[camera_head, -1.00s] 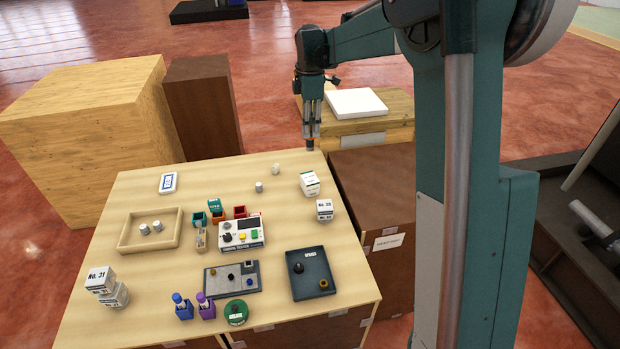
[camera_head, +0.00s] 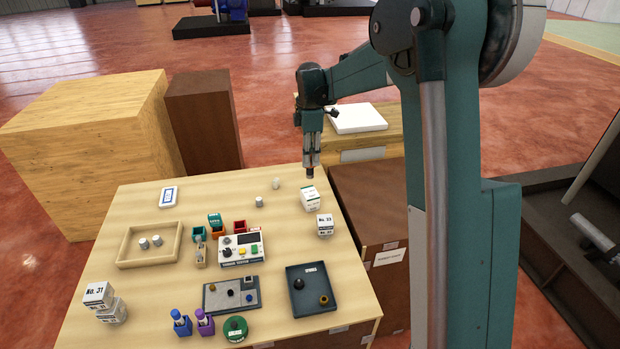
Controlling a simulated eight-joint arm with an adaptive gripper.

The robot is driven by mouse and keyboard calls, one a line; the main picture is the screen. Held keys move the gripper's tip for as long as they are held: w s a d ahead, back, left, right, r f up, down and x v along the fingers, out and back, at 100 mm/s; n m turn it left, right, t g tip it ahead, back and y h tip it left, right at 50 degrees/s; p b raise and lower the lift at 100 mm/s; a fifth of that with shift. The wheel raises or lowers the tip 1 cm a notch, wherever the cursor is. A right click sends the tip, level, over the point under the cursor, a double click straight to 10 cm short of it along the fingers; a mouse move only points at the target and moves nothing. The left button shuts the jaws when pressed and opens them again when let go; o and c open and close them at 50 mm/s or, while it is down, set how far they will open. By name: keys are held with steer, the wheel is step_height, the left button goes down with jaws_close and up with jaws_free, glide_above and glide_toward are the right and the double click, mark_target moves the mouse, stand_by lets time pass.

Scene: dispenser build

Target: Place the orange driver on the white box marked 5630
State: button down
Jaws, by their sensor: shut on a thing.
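My gripper (camera_head: 312,150) points down over the back right part of the table, shut on a slim driver. The driver's dark lower end (camera_head: 310,173) shows below the fingers; its orange part is mostly hidden by them. A white box with a green-marked top (camera_head: 309,199) stands on the table just below the driver in the picture. Its print is too small to read, so I cannot confirm 5630. The driver's tip looks a little above and behind this box, apparently apart from it. Another white box with a black number (camera_head: 325,226) stands in front of it.
A tester with a dark screen (camera_head: 241,249), small coloured bins (camera_head: 215,222), a dark tray (camera_head: 313,290) and a wooden tray (camera_head: 150,262) occupy the table. A brown cabinet (camera_head: 368,190) adjoins the table's right side.

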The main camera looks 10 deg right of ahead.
mark_target(310, 173)
steer(key=shift+f, duration=1.8)
steer(key=shift+f, duration=1.85)
steer(key=shift+f, duration=0.2)
steer(key=c, duration=2.4)
jaws_free()
steer(key=shift+r, duration=0.2)
steer(key=shift+r, duration=6)
